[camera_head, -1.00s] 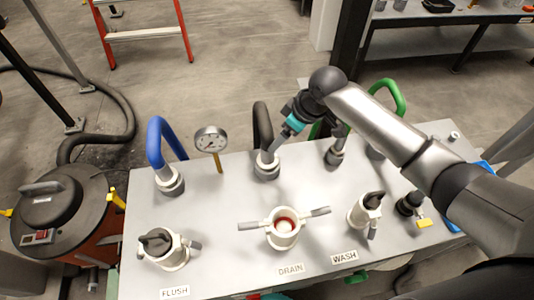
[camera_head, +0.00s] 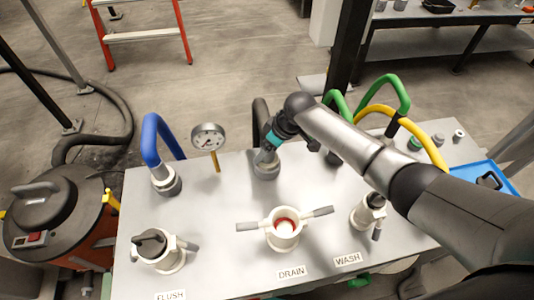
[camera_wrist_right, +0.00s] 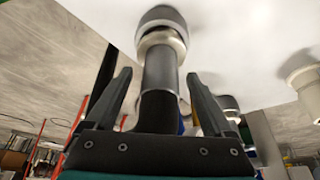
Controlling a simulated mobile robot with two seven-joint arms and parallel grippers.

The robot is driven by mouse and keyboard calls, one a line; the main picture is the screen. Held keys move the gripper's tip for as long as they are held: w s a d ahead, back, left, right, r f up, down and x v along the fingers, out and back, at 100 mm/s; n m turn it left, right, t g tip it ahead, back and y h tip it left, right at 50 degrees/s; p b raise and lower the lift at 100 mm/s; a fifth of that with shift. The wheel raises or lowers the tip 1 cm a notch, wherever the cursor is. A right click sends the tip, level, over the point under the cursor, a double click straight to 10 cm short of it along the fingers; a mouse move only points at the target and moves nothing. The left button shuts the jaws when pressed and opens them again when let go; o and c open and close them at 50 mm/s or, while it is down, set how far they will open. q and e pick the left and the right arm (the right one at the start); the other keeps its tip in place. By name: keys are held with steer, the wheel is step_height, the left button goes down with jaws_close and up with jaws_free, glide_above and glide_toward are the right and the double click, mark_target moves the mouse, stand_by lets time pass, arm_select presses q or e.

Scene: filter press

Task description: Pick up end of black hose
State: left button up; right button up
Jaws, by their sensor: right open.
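The black hose (camera_head: 260,110) arches up behind the white bench, left of centre in the head view. My left gripper is not in view.
A blue hose (camera_head: 152,138) and a pressure gauge (camera_head: 208,138) stand left of the black hose. Green hoses (camera_head: 402,92) and a yellow hose (camera_head: 430,125) are to the right. The DRAIN port (camera_head: 284,236) is in front. A blue tray (camera_head: 480,172) lies at the right.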

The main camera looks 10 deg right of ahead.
jaws_close()
stand_by(0.8)
